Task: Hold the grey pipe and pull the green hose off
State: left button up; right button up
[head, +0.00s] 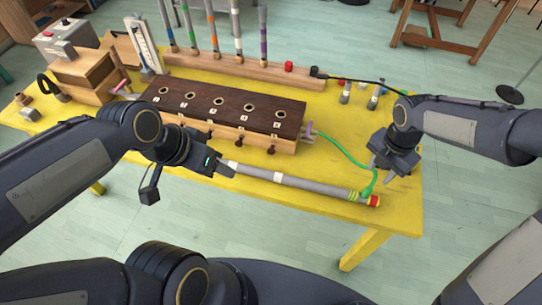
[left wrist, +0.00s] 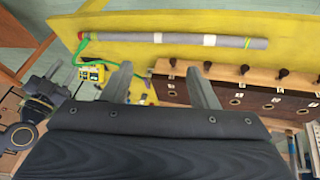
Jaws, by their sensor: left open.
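The grey pipe (head: 300,183) lies along the front of the yellow table, with pale bands and a red end piece (head: 374,201) at the right. The green hose (head: 345,155) runs from the dark wooden box and loops to the pipe's right end. My left gripper (head: 228,166) is over the pipe's left end in the head view. In the left wrist view its fingers (left wrist: 160,75) are spread and empty, with the pipe (left wrist: 180,39) beyond them, apart. My right gripper (head: 397,174) hangs beside the hose loop, fingers seemingly spread; contact with the hose is unclear.
The dark box with round holes (head: 190,88) stands just behind the pipe. A wooden rack of coloured tubes (head: 240,76) is at the back. Wooden boxes (head: 82,72) stand at the left. The yellow table (head: 400,217) has a bare front right corner.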

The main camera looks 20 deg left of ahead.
pick_arm(q)
jog(key=w+d+f+m+g+y, duration=0.2)
jog(key=w+f+m+g, duration=0.1)
jog(key=w+f+m, duration=0.65)
jog(key=m+g+y, duration=0.1)
jog(key=m, duration=0.5)
send_over(268, 172)
notch_tip(268, 172, down, 8)
jog(key=shift+f, duration=0.4)
notch_tip(268, 172, down, 8)
jog(key=shift+r, duration=0.25)
jog(key=c, duration=1.2)
jog(key=shift+o, duration=0.2)
